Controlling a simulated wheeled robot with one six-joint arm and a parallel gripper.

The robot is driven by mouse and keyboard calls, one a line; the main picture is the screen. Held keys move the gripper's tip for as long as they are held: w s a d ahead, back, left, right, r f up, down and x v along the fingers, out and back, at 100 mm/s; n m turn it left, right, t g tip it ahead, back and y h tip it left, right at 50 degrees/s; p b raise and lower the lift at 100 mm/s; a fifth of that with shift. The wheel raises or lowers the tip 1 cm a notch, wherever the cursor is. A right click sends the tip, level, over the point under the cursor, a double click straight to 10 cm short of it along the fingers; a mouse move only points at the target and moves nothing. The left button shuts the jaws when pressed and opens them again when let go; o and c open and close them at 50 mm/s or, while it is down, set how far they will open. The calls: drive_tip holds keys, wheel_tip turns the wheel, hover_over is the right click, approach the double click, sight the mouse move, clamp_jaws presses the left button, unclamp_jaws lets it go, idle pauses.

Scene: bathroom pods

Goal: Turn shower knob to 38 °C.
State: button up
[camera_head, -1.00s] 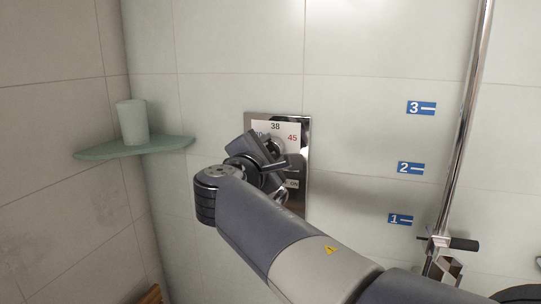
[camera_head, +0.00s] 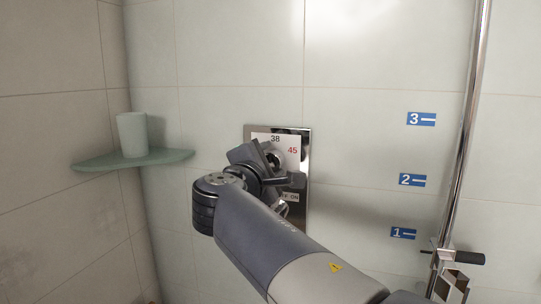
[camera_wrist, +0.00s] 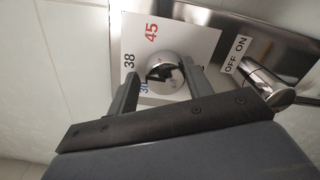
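The shower panel (camera_head: 305,150) is a shiny metal plate on the tiled wall, with a white dial label (camera_wrist: 205,42) marked 45 in red, 38 in black and a partly covered blue number. The round metal shower knob (camera_wrist: 165,72) with a dark pointer sits on the label. I cannot tell exactly which number the pointer faces. My gripper (camera_wrist: 160,70) is open, with one finger on each side of the knob. Whether the fingers touch it is unclear. In the head view, my gripper (camera_head: 262,155) hides much of the knob and the left part of the label.
A metal lever (camera_wrist: 265,82) sits beside the OFF/ON label (camera_wrist: 235,55), close to my gripper. A pale cup (camera_head: 132,135) stands on a green corner shelf (camera_head: 135,160) at left. A chrome rail (camera_head: 465,150) and blue number markers (camera_head: 412,180) are at right.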

drive_tip(key=shift+o, duration=1.4)
drive_tip(key=shift+f, duration=0.1)
drive_tip(key=v, duration=1)
drive_tip(key=shift+s+b, duration=0.4)
drive_tip(key=shift+a, duration=0.1)
drive_tip(key=p+x, duration=0.1)
drive_tip(key=x, duration=1)
drive_tip(key=shift+a, duration=0.1)
drive_tip(key=shift+s, duration=0.1)
